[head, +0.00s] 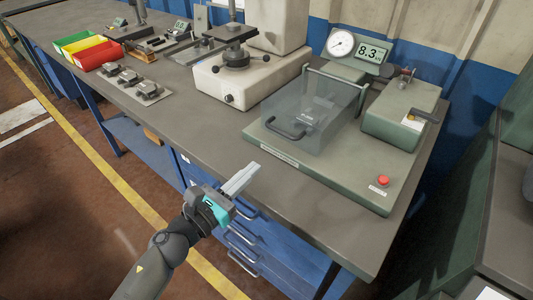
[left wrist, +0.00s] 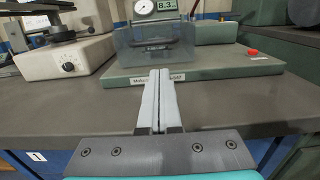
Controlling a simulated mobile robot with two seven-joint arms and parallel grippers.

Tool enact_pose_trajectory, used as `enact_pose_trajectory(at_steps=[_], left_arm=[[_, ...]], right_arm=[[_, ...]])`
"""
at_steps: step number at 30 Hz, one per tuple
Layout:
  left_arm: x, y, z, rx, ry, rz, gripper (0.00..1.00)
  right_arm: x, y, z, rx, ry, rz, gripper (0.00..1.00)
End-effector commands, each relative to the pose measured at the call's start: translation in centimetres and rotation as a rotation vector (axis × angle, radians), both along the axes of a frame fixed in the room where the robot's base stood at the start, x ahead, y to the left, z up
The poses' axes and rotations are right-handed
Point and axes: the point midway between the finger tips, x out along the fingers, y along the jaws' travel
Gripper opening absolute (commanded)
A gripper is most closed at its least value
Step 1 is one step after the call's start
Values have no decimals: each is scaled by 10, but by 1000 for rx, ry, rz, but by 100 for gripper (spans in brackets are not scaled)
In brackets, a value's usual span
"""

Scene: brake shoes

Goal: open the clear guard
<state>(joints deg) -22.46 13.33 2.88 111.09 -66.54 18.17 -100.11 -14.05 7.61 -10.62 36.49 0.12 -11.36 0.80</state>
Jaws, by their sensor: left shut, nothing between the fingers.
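The clear guard (head: 317,107) is a see-through box with a dark handle (head: 284,128) on its front, standing down over a fixture on the green machine base (head: 335,167). In the left wrist view the guard (left wrist: 150,42) is straight ahead, beyond the fingertips. My left gripper (head: 254,170) is shut and empty, in front of the guard near the bench's front edge and apart from the handle. It also shows in the left wrist view (left wrist: 158,75). My right gripper is in neither view.
A dial gauge (head: 341,43) and a display reading 8.3 (head: 369,51) stand behind the guard. A red button (head: 383,181) is at the base's front right. A white machine (head: 245,75) stands to the left. Colored bins (head: 98,54) sit at the far left. The front bench strip is clear.

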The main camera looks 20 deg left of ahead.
Motion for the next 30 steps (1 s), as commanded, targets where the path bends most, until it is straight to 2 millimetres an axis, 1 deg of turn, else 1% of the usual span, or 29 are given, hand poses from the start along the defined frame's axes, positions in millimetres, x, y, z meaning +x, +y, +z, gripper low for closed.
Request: enact_pose_trajectory(at_steps=[5,12,18,24,30], left_arm=[[18,-7,2,-2,-2,-1,0],[54,-19,3,-4,-1,1,0],[78,-28,4,-5,0,2,0],[89,-32,3,-5,2,2,0],[91,-33,3,-6,2,2,0]], right_arm=[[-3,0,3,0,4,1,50],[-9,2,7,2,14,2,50],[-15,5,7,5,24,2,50],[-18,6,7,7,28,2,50],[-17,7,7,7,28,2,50]])
